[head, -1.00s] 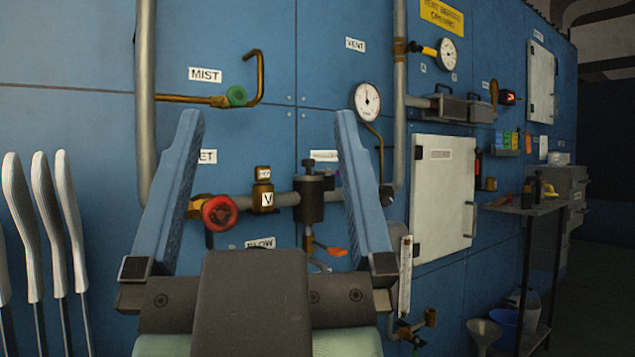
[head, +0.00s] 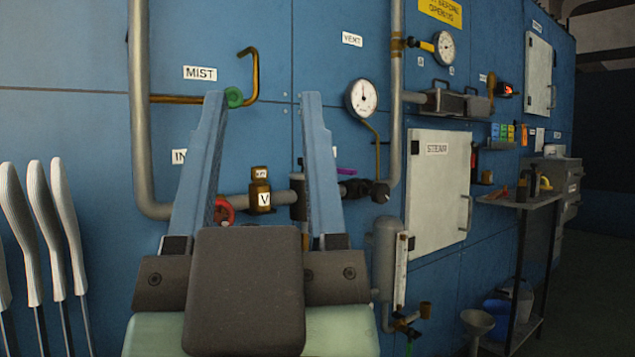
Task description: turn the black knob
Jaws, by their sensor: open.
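A small round black knob (head: 381,193) sits at the right end of the horizontal pipe, below the white pressure gauge (head: 362,98). A dark valve fitting (head: 354,188) is just left of it. My gripper (head: 264,98) points up and away in front of the wall, its two blue fingers apart with nothing seen between their tips. The right finger is left of the knob in the picture and does not cover it. Whether anything touches is not clear, but the knob looks apart from the fingers.
A brass valve marked V (head: 260,195) shows between the fingers. A red wheel (head: 224,211) is partly hidden by the left finger. A green knob (head: 234,97) is by its tip. A grey tank (head: 385,255) and white STEAM door (head: 438,195) stand right. White sock forms (head: 45,225) stand left.

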